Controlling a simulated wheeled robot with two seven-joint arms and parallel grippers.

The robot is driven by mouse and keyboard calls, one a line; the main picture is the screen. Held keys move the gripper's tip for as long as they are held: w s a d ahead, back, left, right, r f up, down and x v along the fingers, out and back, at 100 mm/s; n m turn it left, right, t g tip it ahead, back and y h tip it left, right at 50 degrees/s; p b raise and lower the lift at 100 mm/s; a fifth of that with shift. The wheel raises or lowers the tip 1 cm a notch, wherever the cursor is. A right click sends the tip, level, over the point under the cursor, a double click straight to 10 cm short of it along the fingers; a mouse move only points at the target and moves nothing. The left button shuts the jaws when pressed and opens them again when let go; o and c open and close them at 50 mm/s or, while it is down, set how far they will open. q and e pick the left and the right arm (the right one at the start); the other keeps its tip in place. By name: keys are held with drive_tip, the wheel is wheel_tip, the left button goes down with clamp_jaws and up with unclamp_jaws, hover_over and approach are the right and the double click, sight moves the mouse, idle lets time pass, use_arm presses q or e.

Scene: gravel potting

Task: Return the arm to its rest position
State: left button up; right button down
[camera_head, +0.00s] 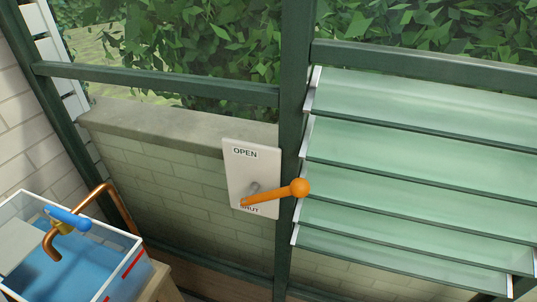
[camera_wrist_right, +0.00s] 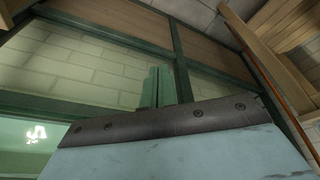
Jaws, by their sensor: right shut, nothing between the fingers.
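My right gripper (camera_wrist_right: 157,88) shows in the right wrist view as two narrow greenish fingers side by side above a dark bolted strip and a pale blue panel. The fingers are together and hold nothing. Neither of my arms nor grippers shows in the head view. There, a white plate (camera_head: 266,168) marked OPEN at the top and SHUT at the bottom is mounted by the dark green post. Its orange lever (camera_head: 275,195) ends in a round knob and points right, slightly upward, partly covering the word SHUT. My left gripper is in neither view.
Tilted glass louvres (camera_head: 420,147) fill the window on the right, with gaps between the panes. A water tank (camera_head: 122,272) with a copper tap (camera_head: 52,245) and blue handle stands at lower left. A low brick wall (camera_head: 160,170) runs behind. Dark green frame bars (camera_wrist_right: 75,105) cross the wrist view.

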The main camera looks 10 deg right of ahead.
drive_tip(key=s+f+g, duration=0.1)
drive_tip(key=s+f, duration=0.1)
drive_tip(key=f, duration=0.9)
drive_tip(key=s+f, duration=0.2)
drive_tip(key=f, duration=1)
drive_tip(key=s+d+f+g, duration=0.1)
drive_tip(key=s+d+f, duration=0.2)
drive_tip(key=s+f, duration=0.9)
drive_tip(key=s, duration=0.3)
drive_tip(key=shift+d+f+n, duration=0.3)
drive_tip(key=shift+f, duration=0.05)
drive_tip(key=shift+s, duration=0.1)
